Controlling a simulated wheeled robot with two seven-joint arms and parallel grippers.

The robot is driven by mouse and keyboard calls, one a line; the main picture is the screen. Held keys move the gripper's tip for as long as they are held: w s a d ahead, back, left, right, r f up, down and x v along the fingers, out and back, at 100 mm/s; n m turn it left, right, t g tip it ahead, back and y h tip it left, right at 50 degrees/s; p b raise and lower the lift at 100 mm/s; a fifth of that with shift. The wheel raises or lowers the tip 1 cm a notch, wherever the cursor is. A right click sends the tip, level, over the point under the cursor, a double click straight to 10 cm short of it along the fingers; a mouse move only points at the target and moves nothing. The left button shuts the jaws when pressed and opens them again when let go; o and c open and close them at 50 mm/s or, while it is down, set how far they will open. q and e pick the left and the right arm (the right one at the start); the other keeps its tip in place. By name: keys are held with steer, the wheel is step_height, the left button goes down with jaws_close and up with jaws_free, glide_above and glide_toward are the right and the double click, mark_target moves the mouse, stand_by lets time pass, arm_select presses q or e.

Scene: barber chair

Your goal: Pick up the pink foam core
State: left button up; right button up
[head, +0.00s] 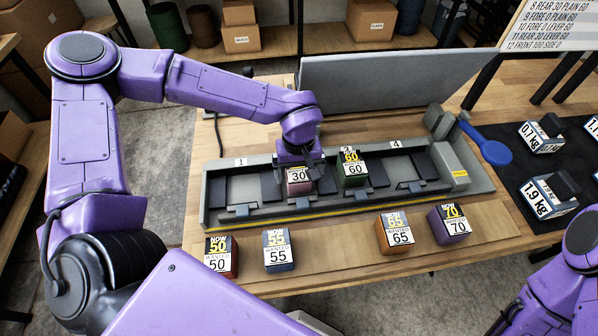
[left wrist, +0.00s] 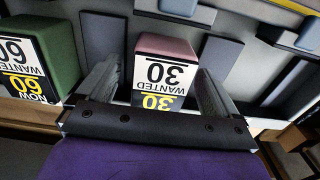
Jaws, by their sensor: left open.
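The pink foam core (head: 299,188) is a small block with a label reading 30, standing in the grey tray (head: 222,215) near the number 2 position. In the left wrist view the pink core (left wrist: 166,46) shows its pink top and a label reading "WANTED 30". My left gripper (head: 301,160) is directly above and around it, pointing down. In the left wrist view the open fingers of the gripper (left wrist: 158,72) stand on either side of the core, with visible gaps. My right gripper is out of view; only part of my right arm shows at lower right.
A green block (head: 352,170) labelled 60 stands close by in the tray. Red (head: 221,257), blue (head: 278,251), orange (head: 395,234) and purple (head: 449,224) blocks stand on the wooden table in front. The tray's raised grey lid (head: 380,82) is behind. A blue paddle-shaped handle (head: 490,148) sticks out right.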

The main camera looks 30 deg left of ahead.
arm_select(q)
steer(key=shift+w+f, duration=0.25)
steer(key=shift+f, duration=0.05)
steer(key=shift+s+r, duration=0.3)
steer(key=shift+s, duration=0.15)
steer(key=shift+c, duration=0.9)
steer(key=shift+s+r, duration=0.1)
steer(key=shift+s, duration=0.1)
steer(key=c, duration=0.5)
steer(key=shift+w, duration=0.1)
steer(key=c, duration=0.5)
